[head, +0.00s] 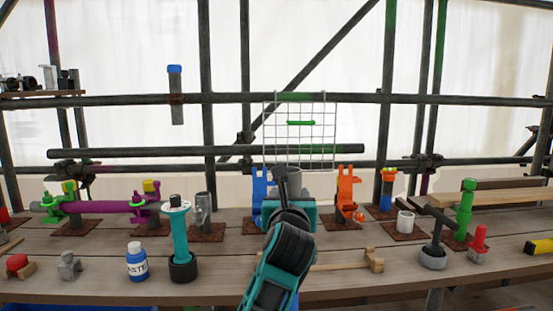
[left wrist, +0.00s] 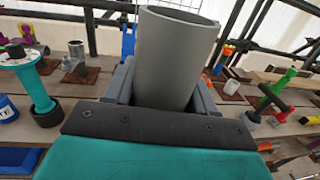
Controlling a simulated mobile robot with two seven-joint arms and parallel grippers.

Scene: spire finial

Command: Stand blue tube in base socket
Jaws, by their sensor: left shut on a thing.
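My left gripper (head: 289,208) is at the middle of the bench and is shut on a wide grey tube (left wrist: 177,55). In the left wrist view its open upper end shows and no blue is visible on it; its lower end is hidden behind the jaws. In the head view the gripper hides most of it. A blue tube with an orange top (head: 386,192) stands on a rusty plate at the right. A short grey upright socket (head: 203,208) stands on a plate left of the gripper; I cannot tell if it is the base socket. My right gripper is not in view.
A blue bracket (head: 260,186) and an orange bracket (head: 346,195) stand behind the gripper. A teal post (head: 180,240) and paste bottle (head: 136,262) are at left. A white cup (head: 405,222), dark mallet-like tool (head: 434,250) and green post (head: 465,208) are at right.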

